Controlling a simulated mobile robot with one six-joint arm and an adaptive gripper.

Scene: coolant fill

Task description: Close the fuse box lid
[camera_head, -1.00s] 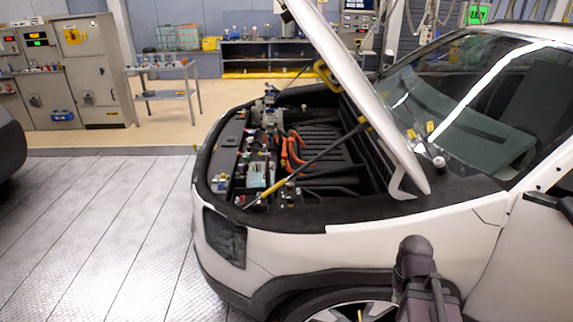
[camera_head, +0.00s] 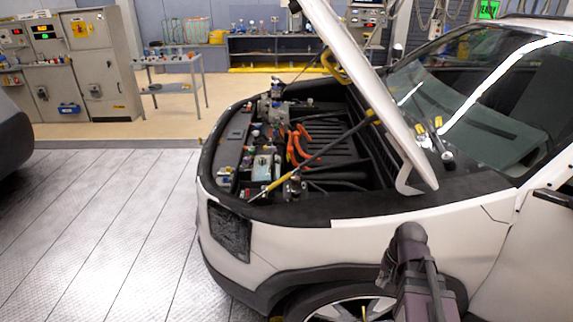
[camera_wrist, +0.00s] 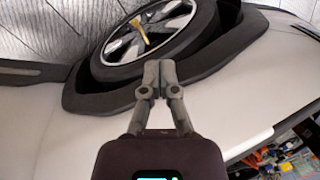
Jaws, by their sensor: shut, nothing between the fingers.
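The white car's engine bay (camera_head: 330,150) is open under its raised hood (camera_head: 365,90). Several small components and orange cables sit along the bay's front and middle. I cannot clearly tell which part is the fuse box or how its lid stands. My gripper (camera_wrist: 158,78) is shut and empty in the wrist view, in front of the car's front wheel (camera_wrist: 150,40) and white fender. The head view shows my arm beside the fender, but not the gripper's fingertips. In the wrist view, part of the engine bay (camera_wrist: 290,150) shows at the lower right.
A yellow-ended prop rod (camera_head: 320,155) slants across the bay to the hood. The car's body lies close to my arm. Open grey floor (camera_head: 100,220) lies left of the car. A small shelf table (camera_head: 170,80) and cabinets stand behind.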

